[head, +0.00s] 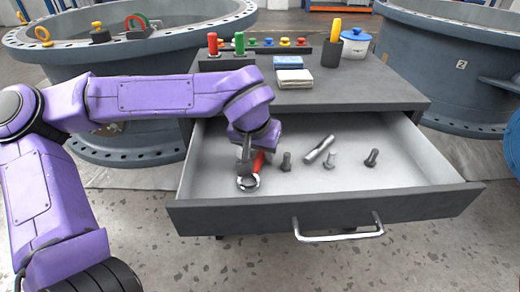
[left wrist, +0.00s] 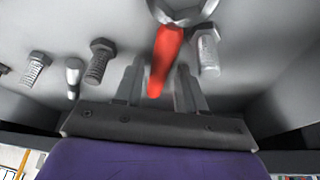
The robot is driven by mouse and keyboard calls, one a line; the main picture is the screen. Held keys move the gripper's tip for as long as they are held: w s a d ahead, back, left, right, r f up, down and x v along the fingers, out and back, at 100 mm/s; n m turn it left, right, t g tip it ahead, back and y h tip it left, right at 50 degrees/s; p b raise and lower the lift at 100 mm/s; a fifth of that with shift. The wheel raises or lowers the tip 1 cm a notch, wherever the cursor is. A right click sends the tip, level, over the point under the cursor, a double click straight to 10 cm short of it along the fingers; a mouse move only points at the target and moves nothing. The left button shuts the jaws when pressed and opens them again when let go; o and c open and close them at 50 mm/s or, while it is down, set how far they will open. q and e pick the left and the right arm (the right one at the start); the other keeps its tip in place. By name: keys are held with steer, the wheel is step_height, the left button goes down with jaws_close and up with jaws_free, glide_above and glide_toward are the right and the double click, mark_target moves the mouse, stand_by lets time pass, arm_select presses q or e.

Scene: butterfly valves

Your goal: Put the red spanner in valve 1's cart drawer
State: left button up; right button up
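The red spanner (left wrist: 166,55) lies inside the open cart drawer (head: 330,212), near its left front corner. Its metal jaw end (head: 248,184) shows beside my gripper in the head view, and part of its red handle (head: 259,161) shows too. My left gripper (head: 246,172) is low in the drawer over the spanner. In the left wrist view its two fingers (left wrist: 160,88) are apart, on either side of the handle's end, with a gap visible at the left. My right gripper is in neither view. No number shows on the cart.
Several bolts (head: 372,157) and a metal rod-like piece (head: 319,150) lie in the drawer. The cart top (head: 345,92) holds a tool rack, cloths (head: 294,78), a cup and a white pot (head: 355,42). Large valves stand on both sides; the right one bears a "2" plate (head: 461,64).

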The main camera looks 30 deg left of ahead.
arm_select(q)
steer(key=a+p+v, duration=0.1)
steer(key=p+v, duration=0.5)
steer(key=v, duration=0.6)
steer(key=shift+d, duration=0.45)
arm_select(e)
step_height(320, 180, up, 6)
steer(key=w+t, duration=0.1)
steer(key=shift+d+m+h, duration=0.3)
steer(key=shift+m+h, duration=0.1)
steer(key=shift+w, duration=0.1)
